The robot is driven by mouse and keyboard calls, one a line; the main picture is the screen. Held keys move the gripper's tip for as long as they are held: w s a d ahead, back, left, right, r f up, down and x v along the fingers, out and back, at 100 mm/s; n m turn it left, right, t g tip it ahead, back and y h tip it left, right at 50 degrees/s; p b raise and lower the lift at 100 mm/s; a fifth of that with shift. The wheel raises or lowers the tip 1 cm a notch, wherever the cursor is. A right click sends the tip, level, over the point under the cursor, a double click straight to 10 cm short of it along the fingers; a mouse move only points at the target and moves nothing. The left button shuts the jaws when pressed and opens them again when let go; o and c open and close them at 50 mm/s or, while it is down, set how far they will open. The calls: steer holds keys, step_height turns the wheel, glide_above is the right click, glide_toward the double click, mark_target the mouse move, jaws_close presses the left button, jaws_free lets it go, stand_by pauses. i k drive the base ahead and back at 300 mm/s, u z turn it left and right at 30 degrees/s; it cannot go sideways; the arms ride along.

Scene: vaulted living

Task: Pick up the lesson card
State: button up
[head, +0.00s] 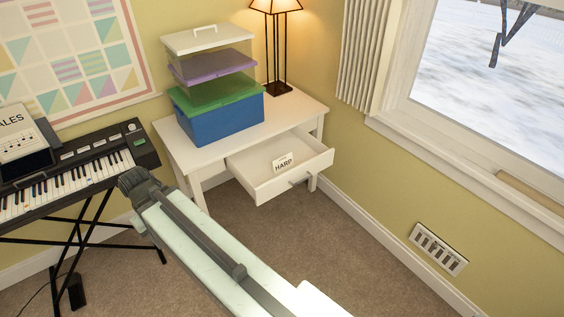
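A small white card (283,162) with the word "HARP" stands or leans inside the open drawer (262,185) of a white desk. My arm reaches from the lower right of the head view toward the left. Its dark far end (138,181) is left of the drawer and in front of the keyboard's right end, apart from the card. The fingers of my gripper cannot be made out, so whether it is open or shut is not shown.
The white desk (178,148) bears stacked blue, green, purple and white boxes (222,118) and a lit lamp (278,60). A keyboard (85,170) on a crossed stand is at left, holding a "SCALES"-like book (18,135). Carpet (350,265) is clear right of my arm.

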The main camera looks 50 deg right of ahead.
mark_target(281, 164)
steer(key=i, duration=1.35)
steer(key=u, duration=0.1)
